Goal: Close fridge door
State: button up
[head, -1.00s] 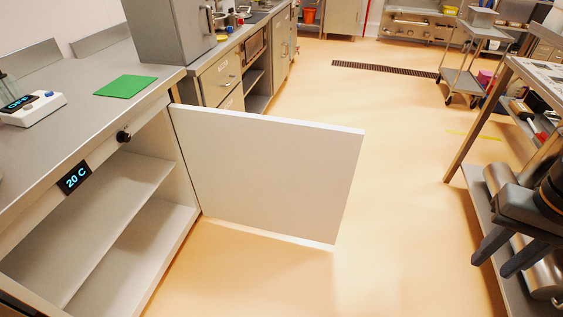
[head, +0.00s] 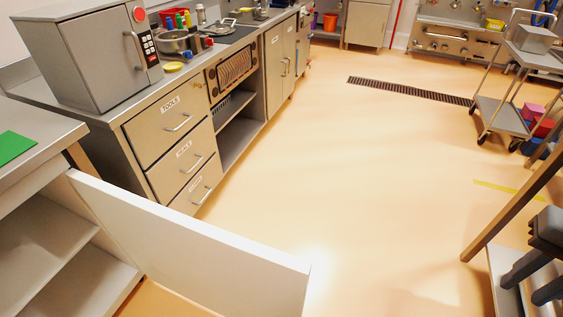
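The white fridge door (head: 195,250) stands wide open at the lower left of the head view. It is hinged at the counter front and sticks out into the floor area. The open fridge (head: 45,245) shows empty shelves under the steel counter, and its left part is cut off by the frame. My gripper (head: 522,277) is at the right edge, dark grey with two fingers held apart. It is empty and far from the door.
A drawer unit (head: 170,148) and a microwave-like box (head: 95,60) stand beyond the fridge. A table leg (head: 510,212) stands at the right, close to my gripper. A cart (head: 500,115) is at the far right. The middle floor (head: 350,180) is clear.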

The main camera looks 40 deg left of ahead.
aim_at(229, 273)
jog(key=i, duration=1.05)
jog(key=u, duration=0.6)
jog(key=i, duration=1.4)
jog(key=u, duration=3.9)
